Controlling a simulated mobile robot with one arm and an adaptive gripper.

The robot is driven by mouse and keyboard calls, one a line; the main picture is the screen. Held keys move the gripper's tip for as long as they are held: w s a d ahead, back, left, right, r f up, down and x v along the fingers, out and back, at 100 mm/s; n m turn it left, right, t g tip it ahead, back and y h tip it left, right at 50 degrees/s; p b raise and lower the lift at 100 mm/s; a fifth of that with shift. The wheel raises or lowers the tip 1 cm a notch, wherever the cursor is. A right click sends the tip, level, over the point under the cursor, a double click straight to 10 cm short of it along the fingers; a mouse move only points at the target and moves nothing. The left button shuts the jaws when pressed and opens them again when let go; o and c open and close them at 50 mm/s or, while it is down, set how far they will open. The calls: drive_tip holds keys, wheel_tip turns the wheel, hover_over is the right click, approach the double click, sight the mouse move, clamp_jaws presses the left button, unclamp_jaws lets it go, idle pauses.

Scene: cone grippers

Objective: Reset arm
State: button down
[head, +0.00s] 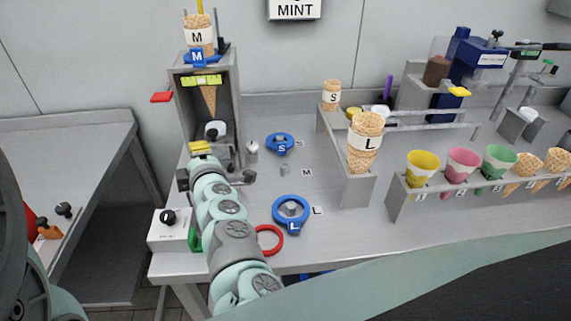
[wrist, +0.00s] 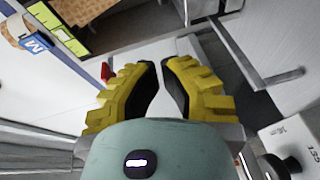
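My gripper (head: 201,147) has yellow fingers and is at the far end of my pale green arm, in front of the open grey cabinet (head: 176,110). In the wrist view the two yellow fingers (wrist: 160,66) stand apart with a narrow gap between the dark pads, and nothing is held there. A waffle cone with an M sleeve (head: 198,38) stands in a blue M ring (head: 198,57) on top of the cabinet. The blue M ring also shows in the wrist view (wrist: 36,44).
Blue rings marked S (head: 281,140) and L (head: 291,225) lie on the bench. A grey stand (head: 356,189) holds an L cone (head: 364,150); a rack (head: 440,200) of coloured cups and cones is right. A white box with a black knob (head: 170,240) sits at the front left.

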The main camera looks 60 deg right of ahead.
drive_tip(key=shift+v, duration=1.5)
